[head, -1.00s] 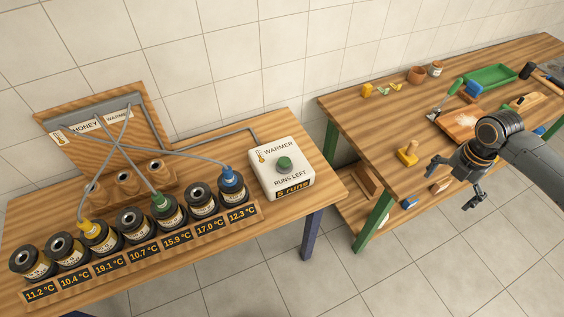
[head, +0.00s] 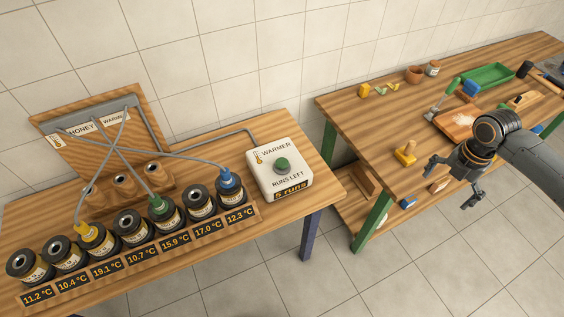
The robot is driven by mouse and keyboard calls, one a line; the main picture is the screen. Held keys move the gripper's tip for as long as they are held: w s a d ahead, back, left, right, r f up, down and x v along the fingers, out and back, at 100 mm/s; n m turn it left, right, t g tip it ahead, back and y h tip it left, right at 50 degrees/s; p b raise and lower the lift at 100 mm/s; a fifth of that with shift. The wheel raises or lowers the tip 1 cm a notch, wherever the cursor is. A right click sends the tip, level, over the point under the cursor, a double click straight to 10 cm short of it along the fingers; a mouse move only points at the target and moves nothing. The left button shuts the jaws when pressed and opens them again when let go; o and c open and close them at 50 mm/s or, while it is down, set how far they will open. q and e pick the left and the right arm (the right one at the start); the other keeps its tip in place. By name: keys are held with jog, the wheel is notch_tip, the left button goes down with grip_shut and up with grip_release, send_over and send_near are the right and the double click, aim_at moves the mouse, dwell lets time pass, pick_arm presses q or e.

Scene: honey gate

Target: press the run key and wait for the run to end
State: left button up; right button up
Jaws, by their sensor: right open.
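The white warmer box (head: 291,182) stands at the right end of the left table. Its round green run key (head: 282,166) sits on top, and its display reads "5 RUNS" under "RUNS LEFT". Several dark jars stand in a row with temperature labels from 11.2 °C to 12.3 °C. A yellow plug (head: 88,232), a green plug (head: 157,204) and a blue plug (head: 226,177) sit on three of the jars, with grey hoses to the honey board (head: 100,135). My right gripper (head: 453,183) is open and empty, to the right of the warmer, in front of the right table.
The right table (head: 365,125) holds a green tray (head: 488,76), pots, a brush and small blocks. A shelf below it holds more small items. A gap with tiled floor lies between the two tables.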

grip_shut()
dwell(0.4)
jog(key=shift+a, duration=0.1)
dwell(1.1)
